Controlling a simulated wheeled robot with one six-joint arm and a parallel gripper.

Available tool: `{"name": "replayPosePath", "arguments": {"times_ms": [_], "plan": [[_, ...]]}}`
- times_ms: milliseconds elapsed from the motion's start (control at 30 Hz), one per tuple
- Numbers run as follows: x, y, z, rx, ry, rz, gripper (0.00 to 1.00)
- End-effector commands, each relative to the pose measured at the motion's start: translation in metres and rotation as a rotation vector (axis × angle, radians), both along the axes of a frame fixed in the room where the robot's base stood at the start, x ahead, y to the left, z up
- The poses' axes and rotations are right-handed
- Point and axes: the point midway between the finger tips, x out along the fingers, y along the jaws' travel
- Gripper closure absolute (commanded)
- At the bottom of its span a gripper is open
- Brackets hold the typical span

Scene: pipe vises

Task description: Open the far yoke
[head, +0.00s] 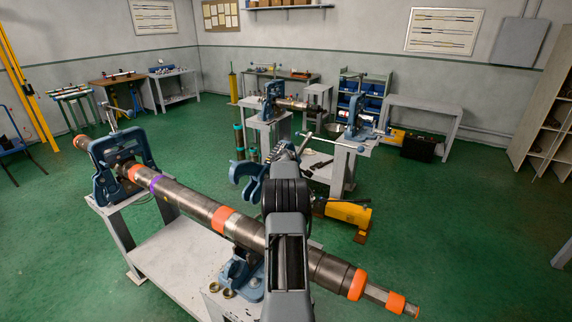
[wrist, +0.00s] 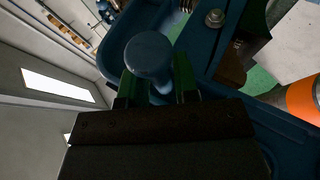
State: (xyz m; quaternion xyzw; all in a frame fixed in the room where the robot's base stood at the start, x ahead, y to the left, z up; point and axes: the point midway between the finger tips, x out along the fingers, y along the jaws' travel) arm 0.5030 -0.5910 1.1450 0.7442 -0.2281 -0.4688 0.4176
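The pipe (head: 195,205) runs diagonally across the head view. At its far left end a blue yoke (head: 150,152) stands upright around it on its vise. Another blue yoke (head: 247,172) is tilted back off the pipe, over the nearer vise base (head: 240,276), partly behind my arm. My gripper is hidden behind my arm in the head view. In the wrist view the green fingers of my gripper (wrist: 158,80) stand on either side of a blue round knob (wrist: 149,54). Whether they press on it I cannot tell. Blue yoke metal (wrist: 200,48) lies beyond the knob.
An orange band (wrist: 303,98) on the pipe shows at the right of the wrist view. A grey bench (head: 165,262) bears the vises. Behind my arm stand another vise bench (head: 340,160) and a yellow tool (head: 348,212).

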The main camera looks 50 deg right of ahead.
Motion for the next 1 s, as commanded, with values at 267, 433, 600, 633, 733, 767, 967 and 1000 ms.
{"name": "replayPosePath", "arguments": {"times_ms": [267, 433, 600, 633, 733, 767, 967, 1000], "plan": [[0.0, 0.001, -0.001, 0.002, 0.001, 0.0, 0.57], [0.0, 0.002, 0.0, 0.001, 0.002, 0.001, 0.57], [-0.007, 0.013, 0.006, 0.001, 0.0, 0.0, 0.57], [-0.009, 0.016, 0.007, 0.001, -0.001, 0.001, 0.57], [-0.017, 0.028, 0.016, 0.0, 0.0, 0.001, 0.57], [-0.019, 0.032, 0.019, -0.001, 0.0, 0.001, 0.57], [-0.037, 0.06, 0.039, -0.001, -0.001, 0.001, 0.57], [-0.04, 0.065, 0.042, -0.001, -0.001, 0.001, 0.57]]}}
